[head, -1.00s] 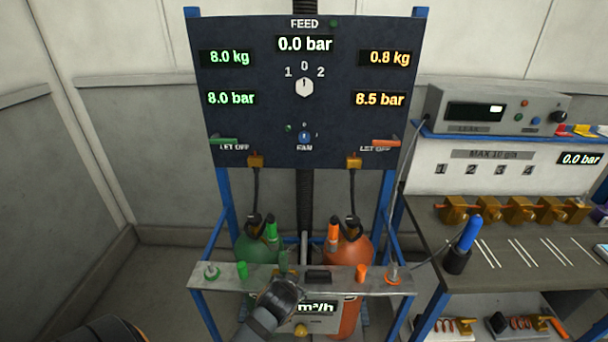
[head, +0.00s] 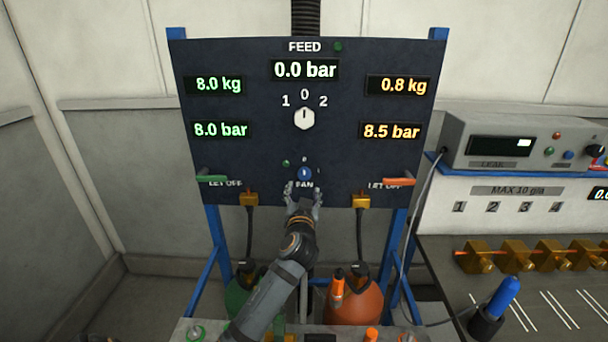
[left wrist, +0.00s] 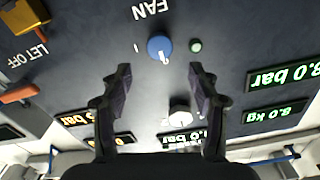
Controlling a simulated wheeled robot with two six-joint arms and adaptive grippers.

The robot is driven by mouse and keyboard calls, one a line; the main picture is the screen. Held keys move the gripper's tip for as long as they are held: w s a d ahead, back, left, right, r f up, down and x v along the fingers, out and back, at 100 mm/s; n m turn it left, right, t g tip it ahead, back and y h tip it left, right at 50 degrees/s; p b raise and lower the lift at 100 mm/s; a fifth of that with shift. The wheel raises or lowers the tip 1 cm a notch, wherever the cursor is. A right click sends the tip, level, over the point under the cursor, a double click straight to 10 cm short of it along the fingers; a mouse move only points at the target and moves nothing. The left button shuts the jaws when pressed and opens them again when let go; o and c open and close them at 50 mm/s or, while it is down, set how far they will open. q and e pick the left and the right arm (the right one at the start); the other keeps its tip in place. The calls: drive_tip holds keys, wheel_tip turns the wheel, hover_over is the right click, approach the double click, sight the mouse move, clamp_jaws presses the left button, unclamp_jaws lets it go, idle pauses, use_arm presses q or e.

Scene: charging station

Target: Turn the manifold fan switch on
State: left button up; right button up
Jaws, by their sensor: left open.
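The blue round fan switch (head: 305,173) sits low in the middle of the dark panel (head: 240,105), above the word FAN. It also shows in the left wrist view (left wrist: 160,48), with a pale pointer mark and a small green lamp (left wrist: 195,46) beside it. My left gripper (head: 303,188) is in front of the panel, just below the switch in the head view. In the left wrist view its two fingers (left wrist: 160,78) are spread and empty, with the switch beyond and between their tips, apart from them. My right gripper is not in view.
A white feed selector knob (head: 304,119) is above the fan switch. Green (head: 212,180) and orange (head: 398,182) let-off levers stick out on either side. Green (head: 245,290) and orange (head: 356,299) cylinders stand below. A bench with brass valves (head: 511,257) is at right.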

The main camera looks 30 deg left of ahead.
sight(304, 177)
use_arm(q)
drive_tip(key=x, duration=0.2)
drive_tip(key=p+x, duration=0.1)
drive_tip(key=x, duration=0.1)
drive_tip(key=shift+r, duration=0.2)
drive_tip(key=x, duration=0.3)
drive_tip(key=p+x, duration=0.1)
drive_tip(key=x, duration=0.1)
drive_tip(key=shift+s+f, duration=0.1)
drive_tip(key=shift+f, duration=0.3)
drive_tip(key=shift+a, duration=0.15)
drive_tip(key=shift+w, duration=0.25)
drive_tip(key=shift+c, duration=0.6)
drive_tip(key=c, duration=1.1)
drive_tip(key=shift+o, duration=0.2)
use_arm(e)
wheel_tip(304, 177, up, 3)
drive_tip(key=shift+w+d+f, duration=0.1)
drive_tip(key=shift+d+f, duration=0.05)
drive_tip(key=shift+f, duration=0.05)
